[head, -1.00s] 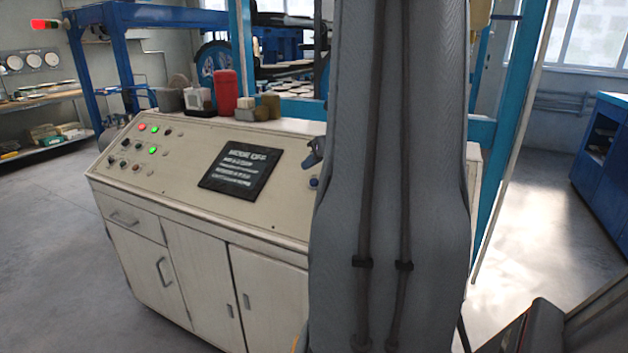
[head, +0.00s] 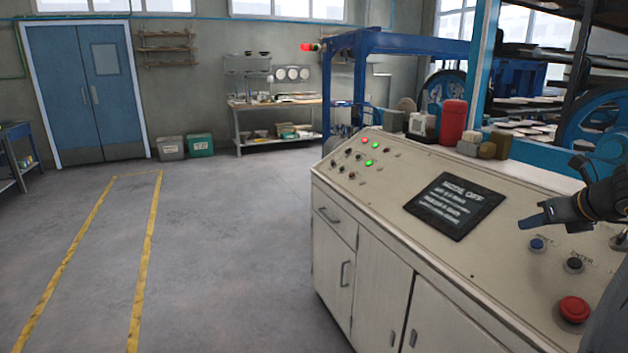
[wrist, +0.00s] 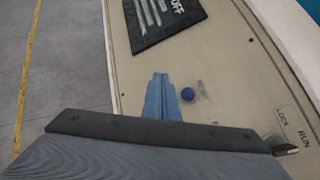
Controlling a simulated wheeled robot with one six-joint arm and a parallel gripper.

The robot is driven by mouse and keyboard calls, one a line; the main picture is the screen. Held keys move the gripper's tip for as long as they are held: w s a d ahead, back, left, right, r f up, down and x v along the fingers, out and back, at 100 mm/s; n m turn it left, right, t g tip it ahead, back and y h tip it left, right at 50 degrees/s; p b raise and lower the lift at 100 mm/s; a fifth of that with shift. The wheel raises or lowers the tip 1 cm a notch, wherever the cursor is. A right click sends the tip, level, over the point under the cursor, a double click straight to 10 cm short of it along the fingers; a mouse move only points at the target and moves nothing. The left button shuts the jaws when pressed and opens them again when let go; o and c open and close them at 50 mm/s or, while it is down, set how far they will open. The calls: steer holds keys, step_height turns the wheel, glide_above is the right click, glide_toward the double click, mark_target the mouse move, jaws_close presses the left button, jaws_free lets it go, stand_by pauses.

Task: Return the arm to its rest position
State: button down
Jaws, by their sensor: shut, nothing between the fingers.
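My gripper (head: 532,222) is at the right of the head view, over the sloped cream control panel (head: 395,165). Its fingers are shut with nothing between them. In the wrist view the blue-grey fingers (wrist: 160,100) point at the panel, beside a blue button (wrist: 187,94). That blue button also shows just below the fingertips in the head view (head: 537,244). I cannot tell the exact gap between fingertips and panel. Part of my arm is cut off at the right edge of the head view.
The panel carries a black screen (head: 456,205), a black button (head: 574,264), a red stop button (head: 574,309) and several lit buttons. A red canister (head: 452,122) and small blocks stand on its back ledge. Blue machinery (head: 400,45) rises behind. The floor (head: 220,240) at left is clear.

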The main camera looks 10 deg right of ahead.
steer(key=s+a+f+n+g+y, duration=0.1)
steer(key=a+f+n+g+y, duration=0.15)
steer(key=a+n, duration=0.8)
steer(key=s+a+f+n+g+y, duration=0.1)
steer(key=a+f+n+g, duration=0.4)
steer(key=a, duration=1)
steer(key=s+a+f+n+h, duration=0.1)
steer(key=s+a+n, duration=0.4)
steer(key=n, duration=0.5)
steer(key=s+a+f+n+g+h, duration=0.1)
steer(key=s+a+f+n+h, duration=0.1)
steer(key=s+a+n, duration=0.4)
steer(key=a+n, duration=0.4)
steer(key=n, duration=0.1)
steer(key=shift+s+f, duration=0.15)
steer(key=shift+f, duration=0.15)
steer(key=shift+a+n, duration=0.15)
steer(key=shift+n, duration=0.1)
